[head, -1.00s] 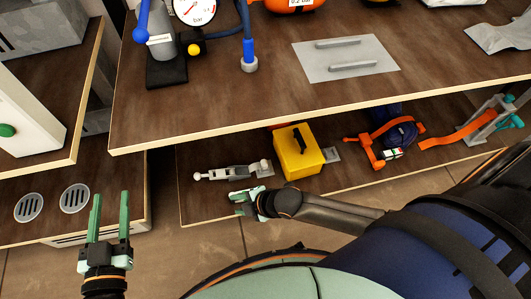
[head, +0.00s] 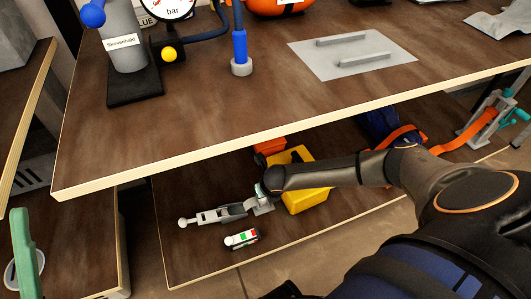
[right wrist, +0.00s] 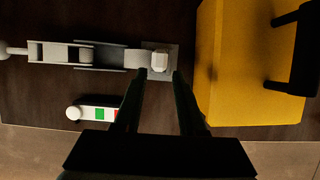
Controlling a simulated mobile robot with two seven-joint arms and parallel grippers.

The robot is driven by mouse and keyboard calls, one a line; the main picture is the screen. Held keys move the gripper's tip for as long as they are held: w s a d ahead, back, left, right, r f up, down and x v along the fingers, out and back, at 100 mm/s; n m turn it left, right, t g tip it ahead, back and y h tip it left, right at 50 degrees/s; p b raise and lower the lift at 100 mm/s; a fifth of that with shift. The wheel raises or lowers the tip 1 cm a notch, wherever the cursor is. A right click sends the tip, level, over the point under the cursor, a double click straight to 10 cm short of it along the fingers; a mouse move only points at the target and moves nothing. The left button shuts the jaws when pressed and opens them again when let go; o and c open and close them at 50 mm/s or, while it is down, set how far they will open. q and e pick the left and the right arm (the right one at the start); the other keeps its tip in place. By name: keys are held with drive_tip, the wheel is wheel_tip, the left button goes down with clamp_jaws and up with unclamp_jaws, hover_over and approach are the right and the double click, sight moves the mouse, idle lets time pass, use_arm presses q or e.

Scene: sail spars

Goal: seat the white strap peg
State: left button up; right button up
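A pale, blocky peg (right wrist: 160,61) stands on a small grey plate at the right end of a grey linkage (right wrist: 85,53); I take it for the white strap peg. It looks upright, but its seating depth cannot be told. My right gripper (right wrist: 160,74) is open, its dark fingertips either side of the peg's near end with gaps visible. In the head view the linkage (head: 222,214) lies on the lower shelf, and my right arm partly hides its right end.
A white piece with a green and red label (head: 241,239) lies on the lower shelf (head: 190,262), in front of the linkage. A yellow box (head: 306,199) stands close on the right. The upper board (head: 200,120) overhangs the shelf. An orange strap (head: 478,128) lies far right.

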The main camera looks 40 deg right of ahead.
sight(263, 199)
drive_tip(key=b+x, duration=0.3)
drive_tip(key=x, duration=0.1)
drive_tip(key=shift+f+b, duration=0.25)
drive_tip(key=shift+b, duration=0.15)
drive_tip(key=shift+w+f+b, duration=0.35)
drive_tip(key=shift+f, duration=0.2)
use_arm(q)
drive_tip(key=shift+n, duration=0.3)
drive_tip(key=f, duration=0.5)
drive_tip(key=shift+d+f, duration=0.2)
drive_tip(key=shift+d, duration=0.1)
use_arm(e)
clamp_jaws()
use_arm(q)
drive_tip(key=shift+r, duration=0.1)
use_arm(e)
drive_tip(key=shift+r, duration=0.15)
wheel_tip(263, 199, up, 4)
drive_tip(key=p, duration=0.5)
use_arm(q)
wheel_tip(263, 199, up, 5)
drive_tip(key=shift+f, duration=0.2)
